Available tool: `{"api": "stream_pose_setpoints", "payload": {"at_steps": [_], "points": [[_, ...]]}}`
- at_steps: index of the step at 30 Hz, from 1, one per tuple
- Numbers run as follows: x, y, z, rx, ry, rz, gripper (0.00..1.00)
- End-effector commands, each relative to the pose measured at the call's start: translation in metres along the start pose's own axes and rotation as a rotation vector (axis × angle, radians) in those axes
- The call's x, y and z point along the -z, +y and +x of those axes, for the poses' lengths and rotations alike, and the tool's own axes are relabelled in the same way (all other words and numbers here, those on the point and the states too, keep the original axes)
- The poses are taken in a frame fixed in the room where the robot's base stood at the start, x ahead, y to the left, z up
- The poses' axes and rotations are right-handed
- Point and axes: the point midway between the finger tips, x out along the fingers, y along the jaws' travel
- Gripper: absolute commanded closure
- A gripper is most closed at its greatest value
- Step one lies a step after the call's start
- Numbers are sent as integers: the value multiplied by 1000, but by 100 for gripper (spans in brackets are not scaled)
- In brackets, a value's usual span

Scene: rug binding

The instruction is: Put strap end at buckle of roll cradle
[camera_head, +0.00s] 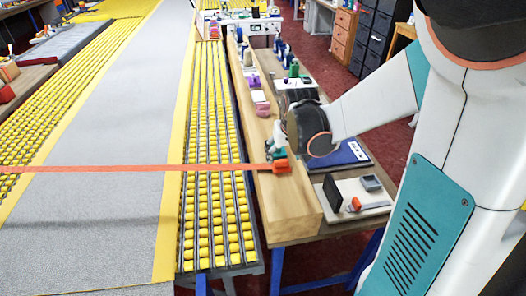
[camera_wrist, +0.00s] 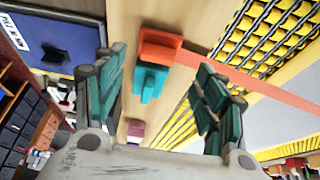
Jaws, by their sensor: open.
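A flat orange strap (camera_head: 130,168) runs across the grey rug and yellow rollers to the wooden beam. Its right end meets an orange block (camera_head: 281,166) on the beam; in the wrist view this block (camera_wrist: 160,42) has a teal T-shaped piece (camera_wrist: 150,80) beside it. I cannot tell which of these is the strap end's grip and which the buckle. My gripper (camera_head: 277,154) is low over the beam, close to the block. In the wrist view its teal fingers (camera_wrist: 162,66) are spread wide, with the block and teal piece in the gap between them, and it holds nothing.
The wooden beam (camera_head: 290,200) runs alongside the yellow roller bed (camera_head: 218,220). Pink and purple pieces (camera_head: 260,102) stand farther along it. A blue mat (camera_head: 345,155) and a pale board with a black plate (camera_head: 333,191) lie to the right. The beam's front end is clear.

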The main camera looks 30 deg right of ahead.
Motion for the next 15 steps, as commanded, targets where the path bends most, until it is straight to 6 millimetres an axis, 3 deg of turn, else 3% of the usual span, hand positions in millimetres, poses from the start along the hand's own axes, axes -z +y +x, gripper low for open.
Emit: {"api": "stream_pose_setpoints", "payload": {"at_steps": [8, 15], "points": [[1, 1, 16, 0, 0, 1, 35], [4, 3, 50, 1, 0, 2, 35]]}}
